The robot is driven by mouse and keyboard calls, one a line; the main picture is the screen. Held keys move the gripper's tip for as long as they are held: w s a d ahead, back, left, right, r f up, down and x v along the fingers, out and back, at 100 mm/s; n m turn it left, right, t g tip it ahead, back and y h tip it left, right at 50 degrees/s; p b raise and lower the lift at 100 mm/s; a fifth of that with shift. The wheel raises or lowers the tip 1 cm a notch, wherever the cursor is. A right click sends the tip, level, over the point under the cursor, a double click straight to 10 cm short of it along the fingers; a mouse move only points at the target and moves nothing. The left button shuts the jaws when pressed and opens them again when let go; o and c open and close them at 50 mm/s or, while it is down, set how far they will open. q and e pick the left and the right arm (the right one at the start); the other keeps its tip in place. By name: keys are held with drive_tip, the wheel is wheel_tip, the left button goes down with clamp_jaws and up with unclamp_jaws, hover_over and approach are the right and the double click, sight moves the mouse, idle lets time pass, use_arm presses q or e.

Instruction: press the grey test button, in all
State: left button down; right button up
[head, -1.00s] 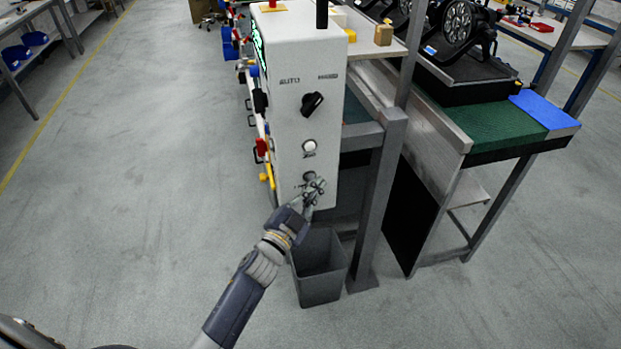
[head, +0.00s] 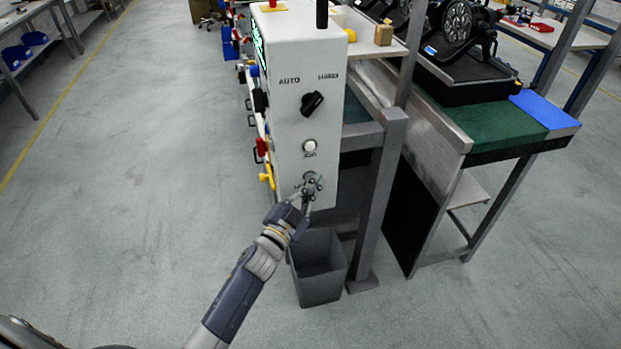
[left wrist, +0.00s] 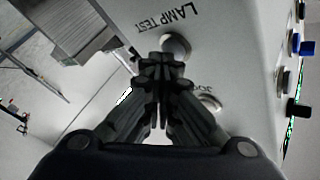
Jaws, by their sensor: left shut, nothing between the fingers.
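The grey test button (left wrist: 177,46) sits beside the words LAMP TEST on the pale control box, in the left wrist view. In the head view it is mostly hidden behind my left gripper (head: 311,184), low on the box's front face. My left gripper is shut and empty. In the left wrist view its fingertips (left wrist: 161,66) lie right at the button's edge and overlap it in the picture; I cannot tell if they touch it. My right gripper is in neither view.
Above on the box (head: 290,110) are a white JOG button (head: 310,146) and a black AUTO/HAND selector knob (head: 312,103). A grey bin (head: 320,286) stands below. A metal post (head: 377,200) and conveyor bench are to the right. The floor at left is clear.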

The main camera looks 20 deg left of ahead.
use_arm(q)
drive_tip(key=shift+w+a, duration=0.1)
drive_tip(key=shift+w, duration=0.05)
idle(0.5)
drive_tip(key=shift+s+d, duration=0.5)
drive_tip(key=shift+s, duration=0.2)
drive_tip(key=s+d, duration=0.1)
drive_tip(key=s, duration=0.1)
drive_tip(key=s+d+p, duration=0.1)
drive_tip(key=s, duration=0.1)
drive_tip(key=shift+d, duration=0.4)
idle(0.5)
